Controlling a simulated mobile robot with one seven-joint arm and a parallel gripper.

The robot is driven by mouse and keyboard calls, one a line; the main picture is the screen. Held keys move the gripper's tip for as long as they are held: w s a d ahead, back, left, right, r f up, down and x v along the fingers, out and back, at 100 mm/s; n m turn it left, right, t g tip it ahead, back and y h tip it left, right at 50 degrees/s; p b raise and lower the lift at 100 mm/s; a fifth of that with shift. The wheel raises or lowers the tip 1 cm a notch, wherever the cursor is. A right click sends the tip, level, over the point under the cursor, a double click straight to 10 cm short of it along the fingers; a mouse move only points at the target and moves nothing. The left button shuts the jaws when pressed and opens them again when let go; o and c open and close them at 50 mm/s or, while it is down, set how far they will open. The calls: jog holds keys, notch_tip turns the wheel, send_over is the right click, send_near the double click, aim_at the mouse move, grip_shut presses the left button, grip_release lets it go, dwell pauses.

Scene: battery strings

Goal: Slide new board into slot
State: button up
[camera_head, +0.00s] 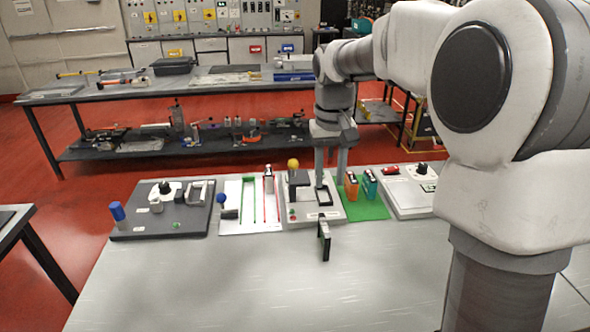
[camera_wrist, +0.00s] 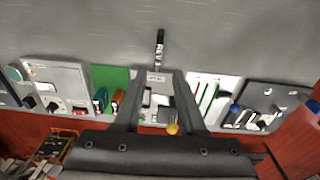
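My gripper (camera_head: 329,183) points down over the white slot unit (camera_head: 300,211) in the middle of the row; its two fingers are apart with nothing between them. The wrist view also shows my gripper (camera_wrist: 159,73) open, with the slot unit (camera_wrist: 152,120) behind its fingers. An orange board (camera_head: 351,187) and a teal board (camera_head: 369,185) stand on the green mat (camera_head: 372,212) right of the unit. Which board is the new one, I cannot tell.
Left are a white sheet (camera_head: 235,229) with colored strips and a dark panel (camera_head: 150,228) with a blue knob. A white box (camera_head: 405,207) with a black knob stands right. The table's front (camera_head: 230,290) is clear. A cluttered workbench (camera_head: 190,92) stands behind.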

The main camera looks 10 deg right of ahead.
aim_at(324, 224)
jog(key=shift+g, duration=0.3)
jog(key=w+f, duration=0.1)
jog(key=f, duration=0.4)
jog(key=w+f+b, duration=0.1)
jog(key=f, duration=0.4)
jog(key=w+f+b, duration=0.1)
jog(key=f, duration=0.4)
jog(key=shift+w+d+f, duration=0.1)
jog(key=shift+w+d, duration=0.1)
jog(key=shift+w, duration=0.05)
jog(key=shift+w+d+f+b, duration=0.1)
jog(key=shift+f+b, duration=0.1)
jog(key=shift+f, duration=1.15)
jog(key=shift+w+f+b, duration=0.1)
jog(key=shift+f+b, duration=0.05)
jog(key=shift+f, duration=1.15)
jog(key=shift+c, duration=0.3)
grip_shut()
